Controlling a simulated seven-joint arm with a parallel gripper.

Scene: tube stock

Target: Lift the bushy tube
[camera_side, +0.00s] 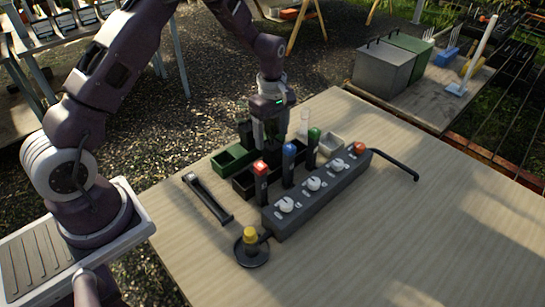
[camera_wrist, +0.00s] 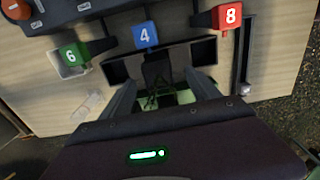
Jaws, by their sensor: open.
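My gripper (camera_wrist: 160,88) is open and points down over the far side of the table. In the wrist view its two fingers stand apart on either side of dark green, feathery growth (camera_wrist: 155,101), which looks like the bushy tube. The tube's walls are hard to make out, and I cannot tell whether the fingers touch it. In the side view my gripper (camera_side: 270,132) is above the dark rack area behind the coloured blocks, and its tips and the bushy tube are mostly hidden.
Posts topped red "8" (camera_wrist: 227,17), blue "4" (camera_wrist: 146,35) and green "6" (camera_wrist: 73,54) stand close by. A knobbed grey box (camera_side: 318,192), green tray (camera_side: 230,160), pale tray (camera_side: 331,145), clear tube (camera_side: 304,122) and black bar (camera_side: 207,198) surround them. The table's right side is clear.

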